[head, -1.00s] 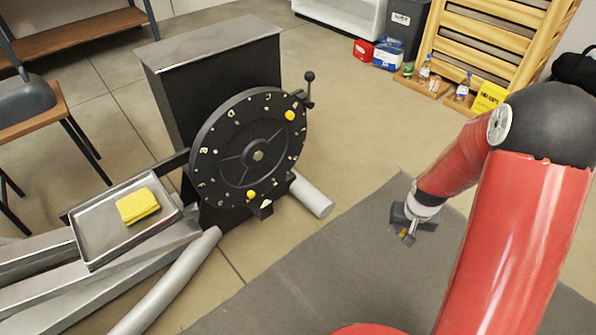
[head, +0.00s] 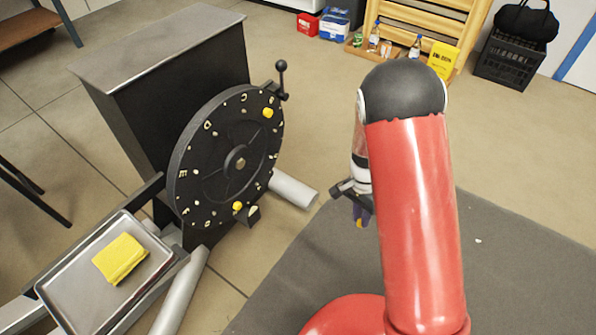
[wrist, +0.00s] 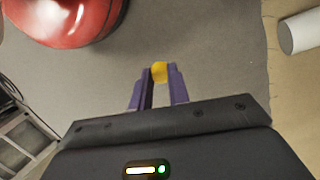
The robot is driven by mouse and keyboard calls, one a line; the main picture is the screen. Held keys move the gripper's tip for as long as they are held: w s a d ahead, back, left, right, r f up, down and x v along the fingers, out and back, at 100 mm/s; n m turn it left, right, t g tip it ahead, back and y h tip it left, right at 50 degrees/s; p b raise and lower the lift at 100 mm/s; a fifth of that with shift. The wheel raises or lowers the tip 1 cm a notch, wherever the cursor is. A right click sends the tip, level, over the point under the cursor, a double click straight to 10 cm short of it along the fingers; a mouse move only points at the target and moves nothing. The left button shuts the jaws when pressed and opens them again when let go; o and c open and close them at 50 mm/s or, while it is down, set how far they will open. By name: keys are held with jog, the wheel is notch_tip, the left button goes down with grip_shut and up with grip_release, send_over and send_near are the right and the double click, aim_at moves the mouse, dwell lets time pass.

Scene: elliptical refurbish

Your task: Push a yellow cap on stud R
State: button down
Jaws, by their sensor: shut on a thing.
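My gripper (wrist: 160,82) is shut on a yellow cap (wrist: 159,70), which sits between the tips of its purple fingers in the wrist view. In the head view my gripper (head: 361,218) hangs over the grey mat, to the right of the black wheel (head: 215,165) and apart from it. The wheel's face carries small pale letters and studs around its rim. One yellow cap (head: 267,113) sits at its upper right and another (head: 237,206) near its bottom. The letters are too small for me to make out stud R.
A metal tray (head: 75,291) with a yellow cloth (head: 120,259) stands left of the wheel. A black lever (head: 281,77) sticks up at the wheel's upper right. A grey cylinder (head: 293,190) juts out beside the wheel.

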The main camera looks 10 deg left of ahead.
jog(key=a+f+m+g+y, duration=0.1)
jog(key=a+m+g+y, duration=0.2)
jog(key=a+m, duration=0.25)
jog(key=m+t+y+b, duration=0.2)
jog(key=m+t+y, duration=0.9)
jog(key=m+y, duration=0.45)
send_near(272, 157)
jog(key=m+h, duration=0.1)
jog(key=shift+s+b+x, duration=0.2)
jog(key=shift+b+x, duration=0.7)
jog(key=shift+x, duration=1.75)
jog(key=shift+w+a+r, duration=0.1)
jog(key=shift+a+r, duration=0.05)
jog(key=shift+a, duration=0.3)
jog(key=shift+w+r, duration=0.1)
jog(key=shift+w+a, duration=0.2)
jog(key=shift+a, duration=0.3)
